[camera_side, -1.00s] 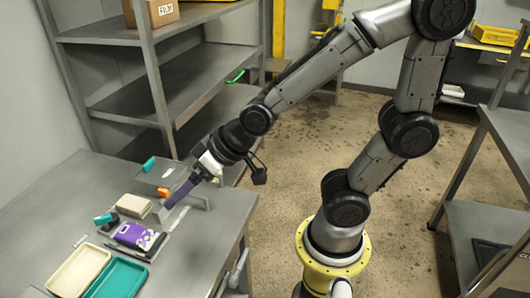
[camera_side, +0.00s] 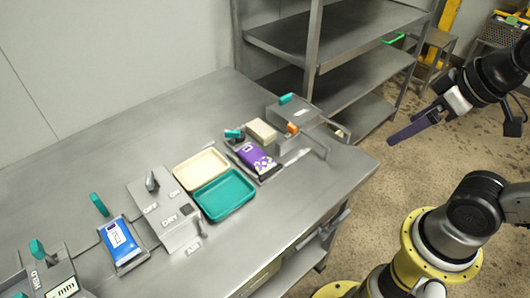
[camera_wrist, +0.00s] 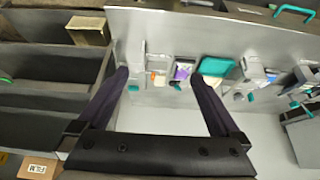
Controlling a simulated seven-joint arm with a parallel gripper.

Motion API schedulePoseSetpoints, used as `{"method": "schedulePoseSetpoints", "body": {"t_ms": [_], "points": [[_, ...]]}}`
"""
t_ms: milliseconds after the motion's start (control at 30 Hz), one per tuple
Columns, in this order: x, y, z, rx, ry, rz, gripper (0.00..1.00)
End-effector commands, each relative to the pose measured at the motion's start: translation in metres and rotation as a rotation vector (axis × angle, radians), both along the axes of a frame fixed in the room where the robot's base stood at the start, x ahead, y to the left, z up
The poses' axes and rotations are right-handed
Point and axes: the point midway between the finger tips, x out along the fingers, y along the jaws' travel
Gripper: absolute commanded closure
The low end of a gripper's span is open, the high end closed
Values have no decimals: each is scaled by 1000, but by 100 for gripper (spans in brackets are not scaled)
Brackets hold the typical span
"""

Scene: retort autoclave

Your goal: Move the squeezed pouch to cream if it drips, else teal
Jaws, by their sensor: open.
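A purple pouch (camera_side: 255,159) with a white mark lies on a dark plate beside a beige block (camera_side: 262,132) and a teal-knobbed part. No drip can be made out at this size. The cream tray (camera_side: 185,185) and teal tray (camera_side: 224,196) lie side by side to its left and look empty. My gripper (camera_side: 392,141) is up to the right of the table, well apart from the pouch. In the wrist view my gripper (camera_wrist: 160,76) has its fingers spread with nothing between them held; the pouch (camera_wrist: 182,72) and teal tray (camera_wrist: 217,68) show small beyond.
A blue-and-white pouch (camera_side: 122,242) lies at the left by a switch box (camera_side: 165,213) with a lever. A grey fixture with a handle (camera_side: 310,138) stands right of the purple pouch. Grey shelving (camera_side: 345,45) stands behind. The table's front middle is clear.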

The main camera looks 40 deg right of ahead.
Motion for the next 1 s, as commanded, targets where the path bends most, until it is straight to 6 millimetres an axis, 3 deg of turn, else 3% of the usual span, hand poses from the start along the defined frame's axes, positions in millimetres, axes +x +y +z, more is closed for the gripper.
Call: {"method": "schedulePoseSetpoints", "body": {"t_ms": [167, 400, 567, 767, 867, 1000], "points": [[26, 3, 17, 24, -136, -12, 0], [104, 14, 57, 142, -470, -71, 0], [154, 23, 62, 218, -616, -118, 0], [205, 35, 41, 270, -741, -188, 0], [223, 42, 18, 266, -782, -219, 0], [236, 55, -28, 218, -818, -237, 0]]}}
